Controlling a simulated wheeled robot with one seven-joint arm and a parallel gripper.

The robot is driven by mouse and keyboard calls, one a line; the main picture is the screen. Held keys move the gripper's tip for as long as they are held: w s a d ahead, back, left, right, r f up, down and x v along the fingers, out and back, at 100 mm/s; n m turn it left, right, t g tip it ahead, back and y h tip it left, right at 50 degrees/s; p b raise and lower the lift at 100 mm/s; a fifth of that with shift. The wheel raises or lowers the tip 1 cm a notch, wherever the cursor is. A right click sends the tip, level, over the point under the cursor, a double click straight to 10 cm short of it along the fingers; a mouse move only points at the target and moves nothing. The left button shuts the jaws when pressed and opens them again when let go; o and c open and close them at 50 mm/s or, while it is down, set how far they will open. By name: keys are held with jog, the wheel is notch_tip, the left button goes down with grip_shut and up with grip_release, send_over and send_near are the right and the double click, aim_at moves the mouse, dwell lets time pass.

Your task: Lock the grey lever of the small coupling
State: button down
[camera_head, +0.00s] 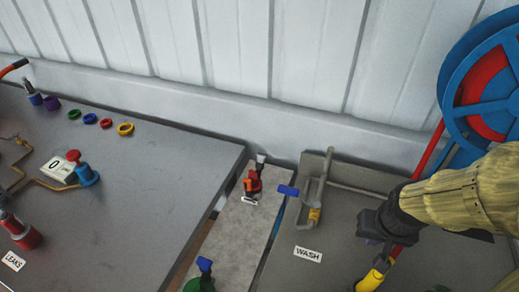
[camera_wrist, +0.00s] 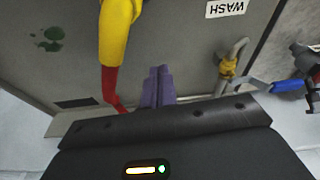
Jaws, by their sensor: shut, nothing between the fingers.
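A small red and black coupling (camera_head: 253,184) stands on the narrow grey plank between the two tables. A light grey piece (camera_head: 261,160), which looks like its lever, sticks up at its top; whether it is locked I cannot tell. A dark fitting at the right edge of the wrist view (camera_wrist: 306,75) may be the same coupling, partly cut off. My gripper (camera_wrist: 158,70) has purple fingers, shut and empty. In the head view it is over the right table, to the right of the coupling and apart from it, mostly hidden by my wrist.
A blue-handled valve (camera_head: 288,190) on a bent pipe (camera_head: 322,190) stands between coupling and gripper, by the WASH label (camera_head: 308,254). A yellow nozzle (camera_wrist: 116,35) on a red hose is close beside my fingers. A blue hose reel (camera_head: 485,90) is at right.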

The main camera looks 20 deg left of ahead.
jog(key=w+a+r+g+p, duration=0.1)
jog(key=w+a+r+p, duration=0.4)
jog(key=w, duration=0.4)
jog(key=w+a+r+g+p, duration=0.1)
jog(key=w+a+r+p, duration=0.2)
jog(key=w+a+p, duration=0.5)
jog(key=w+a+g+p, duration=0.1)
jog(key=w+a, duration=0.3)
jog(key=a, duration=0.5)
jog(key=w+a+m+g+p, duration=0.1)
jog(key=w+a+p, duration=0.3)
jog(key=a, duration=0.5)
jog(key=shift+w+a+r, duration=0.2)
jog(key=shift+w+r, duration=0.1)
jog(key=shift+w, duration=0.1)
